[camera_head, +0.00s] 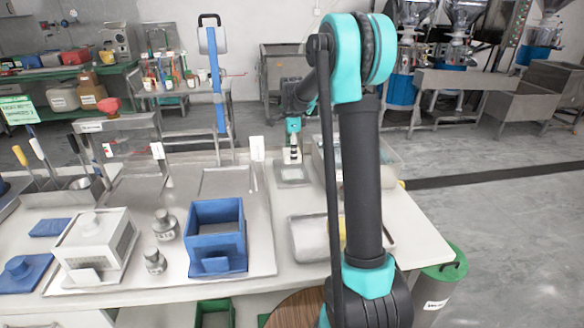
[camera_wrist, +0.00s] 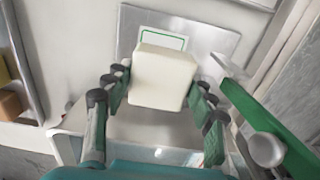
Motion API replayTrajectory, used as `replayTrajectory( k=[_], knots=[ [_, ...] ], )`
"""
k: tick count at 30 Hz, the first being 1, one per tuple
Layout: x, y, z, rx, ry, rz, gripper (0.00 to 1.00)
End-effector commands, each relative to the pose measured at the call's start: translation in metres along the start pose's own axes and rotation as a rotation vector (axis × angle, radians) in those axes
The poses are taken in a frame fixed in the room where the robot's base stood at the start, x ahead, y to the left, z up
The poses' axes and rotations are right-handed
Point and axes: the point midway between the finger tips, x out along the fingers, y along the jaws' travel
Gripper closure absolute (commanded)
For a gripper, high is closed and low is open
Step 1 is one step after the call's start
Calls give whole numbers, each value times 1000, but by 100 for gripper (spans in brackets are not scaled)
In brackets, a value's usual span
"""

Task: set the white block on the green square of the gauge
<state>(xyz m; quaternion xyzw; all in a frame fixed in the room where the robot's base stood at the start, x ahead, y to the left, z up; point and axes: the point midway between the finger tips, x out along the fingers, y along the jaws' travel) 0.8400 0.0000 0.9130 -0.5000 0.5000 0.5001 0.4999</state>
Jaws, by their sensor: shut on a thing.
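My gripper (camera_wrist: 160,90) is shut on the white block (camera_wrist: 163,78), with dark, green-padded fingers at its two sides. Past the block in the wrist view lies a square metal plate (camera_wrist: 215,45), which appears to be the gauge. The green square (camera_wrist: 163,37) shows there as a green outline on white, partly hidden behind the block. I cannot tell whether the block touches the plate. In the head view my gripper (camera_head: 293,152) points down over a small metal plate (camera_head: 293,180) on the bench; the block is hard to make out there.
A clear box (camera_head: 385,160) stands right of my gripper, and a metal tray (camera_head: 308,238) lies nearer me. A blue box (camera_head: 217,240) and a white box (camera_head: 95,245) stand to the left. A green bar (camera_wrist: 250,110) with a grey knob is close beside the right fingers.

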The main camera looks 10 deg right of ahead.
Motion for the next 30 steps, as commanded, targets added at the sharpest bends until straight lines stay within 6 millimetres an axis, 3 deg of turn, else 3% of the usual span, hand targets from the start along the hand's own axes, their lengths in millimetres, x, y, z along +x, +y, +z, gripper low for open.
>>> replayTrajectory(
  k=[3,10,17,28,29,30],
  knots=[
    [18,0,0,0,0,0,79],
    [32,0,0,0,0,0,79],
    [61,0,0,0,0,0,79],
    [66,0,0,0,0,0,79],
    [67,0,0,0,0,0,44],
    [66,0,0,0,0,0,39]
  ],
)
